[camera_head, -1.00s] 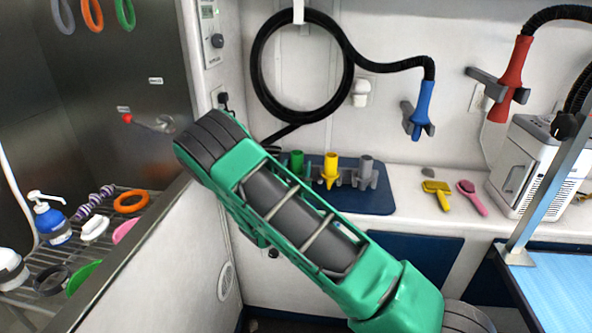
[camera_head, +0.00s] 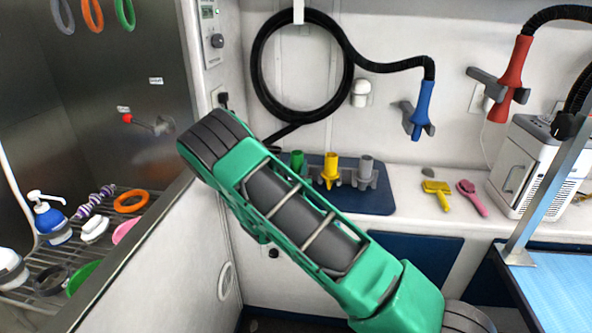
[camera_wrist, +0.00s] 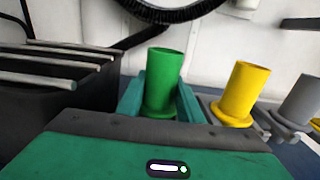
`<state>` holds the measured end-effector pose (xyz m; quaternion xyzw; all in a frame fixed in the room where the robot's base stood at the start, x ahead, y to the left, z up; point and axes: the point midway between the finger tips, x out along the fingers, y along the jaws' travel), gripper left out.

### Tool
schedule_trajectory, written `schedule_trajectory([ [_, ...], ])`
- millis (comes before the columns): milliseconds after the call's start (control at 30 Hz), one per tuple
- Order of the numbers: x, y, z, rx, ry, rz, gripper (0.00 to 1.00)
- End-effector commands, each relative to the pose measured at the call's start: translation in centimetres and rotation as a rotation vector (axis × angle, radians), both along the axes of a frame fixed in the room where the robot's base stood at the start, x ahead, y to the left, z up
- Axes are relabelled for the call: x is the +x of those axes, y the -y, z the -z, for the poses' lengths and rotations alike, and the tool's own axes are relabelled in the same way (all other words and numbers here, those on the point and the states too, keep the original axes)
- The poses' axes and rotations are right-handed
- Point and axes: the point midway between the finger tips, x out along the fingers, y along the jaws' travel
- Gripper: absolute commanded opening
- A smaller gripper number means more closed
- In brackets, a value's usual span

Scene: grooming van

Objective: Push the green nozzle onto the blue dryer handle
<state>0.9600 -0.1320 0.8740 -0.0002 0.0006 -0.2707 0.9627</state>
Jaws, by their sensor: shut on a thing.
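The green nozzle (camera_wrist: 164,80) stands upright between the two teal fingers of my gripper (camera_wrist: 160,96) in the wrist view. My gripper is shut on it near its lower part. In the head view the green nozzle (camera_head: 297,161) shows behind my green arm, at the left end of the dark blue mat; my fingers are hidden there. The blue dryer handle (camera_head: 423,104) hangs on a grey wall holder to the upper right, nose down, with a black hose at its top. Whether the nozzle touches its rack is hidden.
A yellow nozzle (camera_head: 331,168) and a grey nozzle (camera_head: 365,168) stand in grey holders on the mat (camera_head: 375,203). A red dryer handle (camera_head: 509,75) hangs farther right.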

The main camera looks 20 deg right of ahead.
Motion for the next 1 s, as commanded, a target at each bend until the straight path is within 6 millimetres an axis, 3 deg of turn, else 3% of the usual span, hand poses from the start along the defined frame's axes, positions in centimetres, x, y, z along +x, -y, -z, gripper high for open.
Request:
schedule_trajectory([
  [567,0.0,0.0,-1.0,0.001,0.002,0.000,0.07],
  [700,0.0,0.0,-1.5,-0.001,0.003,0.000,0.00],
  [1000,0.0,0.1,-1.8,-0.002,0.003,0.001,0.00],
])
